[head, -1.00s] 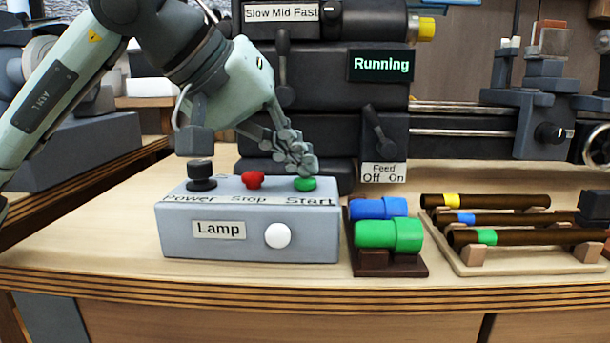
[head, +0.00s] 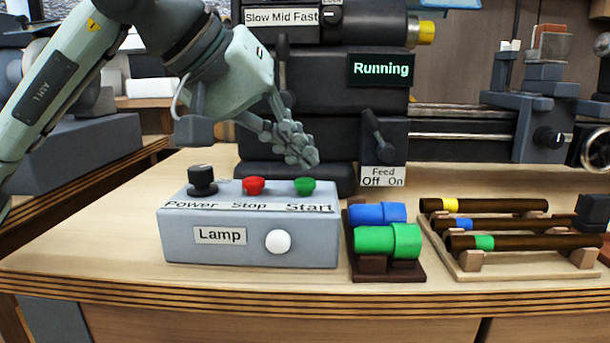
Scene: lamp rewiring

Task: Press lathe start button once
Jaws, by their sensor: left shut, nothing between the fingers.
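The green Start button (head: 305,187) sits on the right of the grey control box (head: 180,235), on the wooden bench. The red Stop button (head: 253,186) and the black Power knob (head: 202,181) are to its left on the same top. A white round lamp (head: 278,242) is on the box's front. The lathe's display (head: 381,70) reads "Running" in green. My left gripper (head: 311,160) is shut and empty, just above and behind the Start button, with a small gap between them. My right gripper is not in view.
The lathe headstock (head: 310,125) with its levers stands close behind my left gripper. Blue (head: 377,212) and green (head: 389,240) cylinders rest on a dark stand right of the box. Several dark rods lie on a wooden rack (head: 530,270). The bench's left front is clear.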

